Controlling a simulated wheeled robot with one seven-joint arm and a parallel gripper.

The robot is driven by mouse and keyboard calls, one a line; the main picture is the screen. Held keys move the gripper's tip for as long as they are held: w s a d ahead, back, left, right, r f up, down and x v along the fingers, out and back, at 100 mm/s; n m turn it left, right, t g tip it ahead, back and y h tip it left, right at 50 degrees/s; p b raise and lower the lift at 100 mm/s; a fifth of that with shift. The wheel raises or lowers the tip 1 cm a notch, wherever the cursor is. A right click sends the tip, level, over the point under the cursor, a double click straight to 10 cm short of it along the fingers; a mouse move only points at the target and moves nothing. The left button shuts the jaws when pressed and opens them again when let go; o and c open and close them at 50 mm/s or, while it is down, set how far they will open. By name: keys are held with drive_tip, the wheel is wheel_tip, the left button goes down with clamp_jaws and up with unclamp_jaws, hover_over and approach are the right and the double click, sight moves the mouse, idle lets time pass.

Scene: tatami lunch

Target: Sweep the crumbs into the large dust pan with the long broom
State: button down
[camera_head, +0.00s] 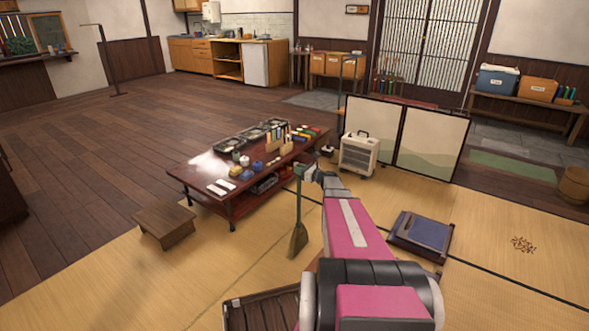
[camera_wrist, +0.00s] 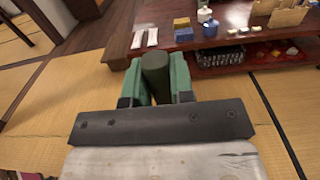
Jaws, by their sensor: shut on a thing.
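My gripper (camera_head: 309,173) is shut on the dark green handle of the long broom (camera_head: 299,218). The broom hangs nearly upright, its brownish head (camera_head: 298,241) low over the tatami just right of the low table. In the wrist view the green fingers (camera_wrist: 157,82) close on both sides of the round handle (camera_wrist: 156,63); the broom head is hidden there. The crumbs (camera_head: 522,245) are a small brown scatter on the tatami at the far right. A flat blue-grey, tray-like thing (camera_head: 421,234) between broom and crumbs appears to be the large dust pan.
The low red-brown table (camera_head: 200,170), laden with boxes and small items, stands left of the broom. A wooden stool (camera_head: 164,224) is left of it. A heater (camera_head: 360,153) and folding screen (camera_head: 424,142) stand behind. Tatami around the crumbs is clear.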

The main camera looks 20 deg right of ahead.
drive_tip(key=v, duration=1.6)
wheel_tip(320, 180, up, 7)
drive_tip(key=w+a, duration=0.1)
drive_tip(key=w, duration=0.1)
drive_tip(key=shift+a, duration=0.25)
idle(0.4)
